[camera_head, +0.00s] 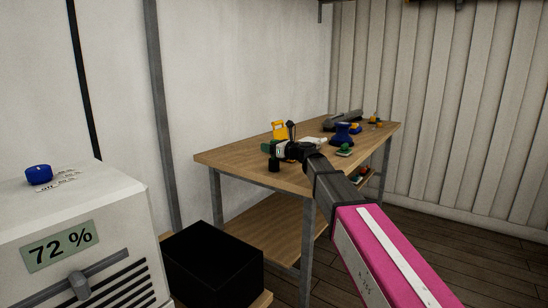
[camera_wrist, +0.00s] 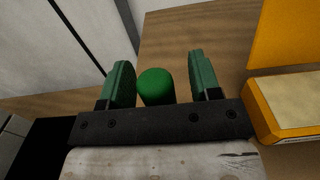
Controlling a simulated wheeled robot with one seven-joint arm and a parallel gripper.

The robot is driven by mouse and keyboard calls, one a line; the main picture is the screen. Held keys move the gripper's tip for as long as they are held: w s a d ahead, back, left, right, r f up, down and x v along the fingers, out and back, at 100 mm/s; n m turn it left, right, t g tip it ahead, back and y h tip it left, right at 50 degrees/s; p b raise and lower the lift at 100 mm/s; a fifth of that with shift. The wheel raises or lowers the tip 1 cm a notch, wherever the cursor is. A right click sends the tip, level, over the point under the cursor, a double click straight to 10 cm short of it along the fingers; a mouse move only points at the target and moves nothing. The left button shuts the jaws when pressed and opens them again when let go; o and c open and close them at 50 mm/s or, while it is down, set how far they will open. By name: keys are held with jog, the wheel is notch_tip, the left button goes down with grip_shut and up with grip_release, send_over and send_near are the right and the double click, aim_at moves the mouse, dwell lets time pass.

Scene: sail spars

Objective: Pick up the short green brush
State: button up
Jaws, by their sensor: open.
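In the wrist view, a short green rounded piece (camera_wrist: 156,86), apparently the green brush, stands between the two green fingers of my gripper (camera_wrist: 159,62). It is closer to the left finger, with a wider gap to the right one. My gripper is open and not closed on it. The lower part of the green piece is hidden behind the dark gripper body. In the head view, my gripper (camera_head: 268,148) is over the near end of the wooden table (camera_head: 228,160). I cannot clearly make out the brush there.
A yellow object (camera_wrist: 283,105) is close to the right of my gripper. A blue object (camera_head: 343,134), a green item (camera_head: 344,150) and a long dark object (camera_head: 343,120) sit farther along the table.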

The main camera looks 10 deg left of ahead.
jog(key=c, duration=1)
jog(key=shift+r, duration=0.1)
notch_tip(320, 180, up, 10)
jog(key=shift+f, duration=0.1)
